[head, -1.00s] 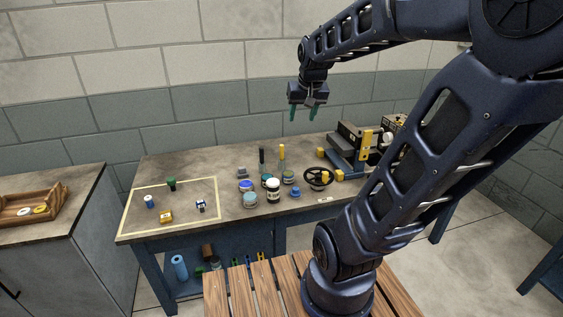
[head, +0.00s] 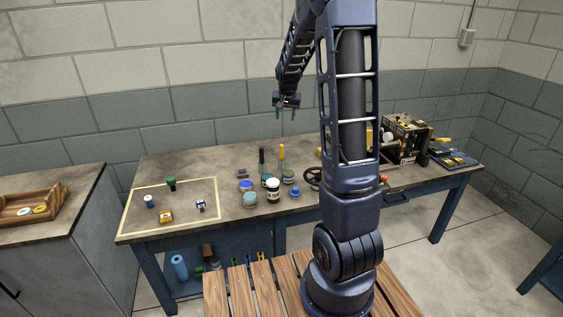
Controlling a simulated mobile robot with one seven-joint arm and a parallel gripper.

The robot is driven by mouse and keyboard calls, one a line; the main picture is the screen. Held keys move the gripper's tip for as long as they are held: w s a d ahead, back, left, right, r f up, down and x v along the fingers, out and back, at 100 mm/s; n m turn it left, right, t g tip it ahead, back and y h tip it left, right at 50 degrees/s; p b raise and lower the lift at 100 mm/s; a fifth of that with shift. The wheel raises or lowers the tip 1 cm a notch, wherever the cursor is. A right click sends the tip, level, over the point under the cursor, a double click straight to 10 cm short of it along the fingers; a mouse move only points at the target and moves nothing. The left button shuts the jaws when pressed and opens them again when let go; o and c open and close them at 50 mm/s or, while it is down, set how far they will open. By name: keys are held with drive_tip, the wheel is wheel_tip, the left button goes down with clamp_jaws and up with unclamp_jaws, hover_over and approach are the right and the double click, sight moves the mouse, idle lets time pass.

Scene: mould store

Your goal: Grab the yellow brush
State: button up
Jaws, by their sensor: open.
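A slim yellow upright handle (head: 281,153), which looks like the yellow brush, stands among the jars near the middle of the workbench. Its lower end is partly hidden and I cannot make out bristles. A similar black upright handle (head: 262,156) stands just to its left. My gripper (head: 286,114) points down, open and empty, in the air above the bench. In the picture it is above the yellow handle and apart from it; the depth between them is hard to tell.
Several jars, including a white one (head: 273,190) and a blue-lidded one (head: 246,186), crowd the handles' front. A black handwheel (head: 313,177) is to the right, partly behind my arm. A yellow-taped area (head: 218,205) at left holds several small items. A machine (head: 404,139) stands at right.

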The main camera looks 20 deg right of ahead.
drive_tip(key=m+h, duration=0.1)
hover_over(282, 145)
drive_tip(key=s+a, duration=0.2)
drive_tip(key=s, duration=0.1)
wheel_tip(282, 145, down, 18)
drive_tip(key=x, duration=0.6)
drive_tip(key=shift+w+d+f, duration=0.2)
drive_tip(key=shift+w+d, duration=0.15)
drive_tip(key=shift+d, duration=0.05)
drive_tip(key=shift+x, duration=2.55)
drive_tip(key=shift+s, duration=0.2)
drive_tip(key=shift+c, duration=0.4)
clamp_jaws()
